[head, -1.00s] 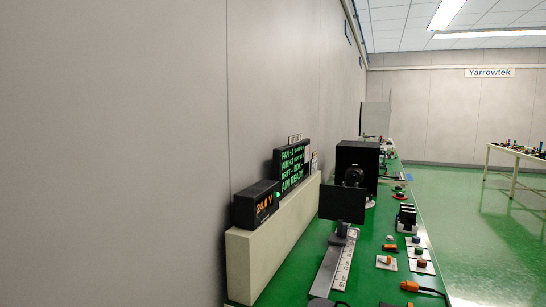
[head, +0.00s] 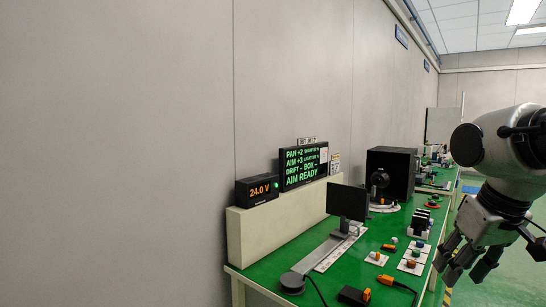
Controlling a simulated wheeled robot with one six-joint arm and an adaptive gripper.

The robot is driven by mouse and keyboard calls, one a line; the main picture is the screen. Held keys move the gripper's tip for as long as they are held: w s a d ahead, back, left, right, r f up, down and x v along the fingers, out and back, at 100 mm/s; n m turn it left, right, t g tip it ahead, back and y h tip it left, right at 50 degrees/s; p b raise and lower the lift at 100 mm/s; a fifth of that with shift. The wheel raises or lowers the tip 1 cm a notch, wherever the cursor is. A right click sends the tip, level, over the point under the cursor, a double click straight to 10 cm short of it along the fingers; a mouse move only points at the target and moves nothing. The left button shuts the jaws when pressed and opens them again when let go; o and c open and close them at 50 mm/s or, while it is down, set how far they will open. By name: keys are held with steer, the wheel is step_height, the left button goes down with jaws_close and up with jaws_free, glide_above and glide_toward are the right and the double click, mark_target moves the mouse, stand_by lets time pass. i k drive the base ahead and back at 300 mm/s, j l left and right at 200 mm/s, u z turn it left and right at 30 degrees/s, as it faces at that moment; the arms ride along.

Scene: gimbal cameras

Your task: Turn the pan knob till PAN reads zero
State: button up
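Small coloured knobs sit on white plates on the green bench: an orange one (head: 376,256), a brown-orange one (head: 411,264) and a teal one (head: 419,244). Their labels are too small to read, so I cannot tell which is the pan knob. My gripper (head: 468,270) hangs at the right, apart from the knobs, pointing down. Its fingers are spread and nothing shows between them.
A 24.0 V readout (head: 257,190) stands left of the display. A black box (head: 391,172) and a dark panel (head: 347,202) on a ruled rail stand on the bench (head: 335,277). Orange connectors (head: 385,280) with black cable lie in front. Green floor is clear at right.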

mark_target(421, 244)
steer(key=i+l, duration=0.15)
steer(key=l, duration=0.35)
steer(key=i+l+u, duration=0.1)
steer(key=l, duration=0.4)
steer(key=i+l, duration=0.15)
steer(key=l, duration=0.4)
steer(key=i+l+u, duration=0.1)
steer(key=l, duration=0.4)
steer(key=i+l, duration=0.1)
steer(key=l, duration=0.4)
steer(key=i+l+u, duration=0.1)
steer(key=l, duration=0.45)
steer(key=i+l, duration=0.35)
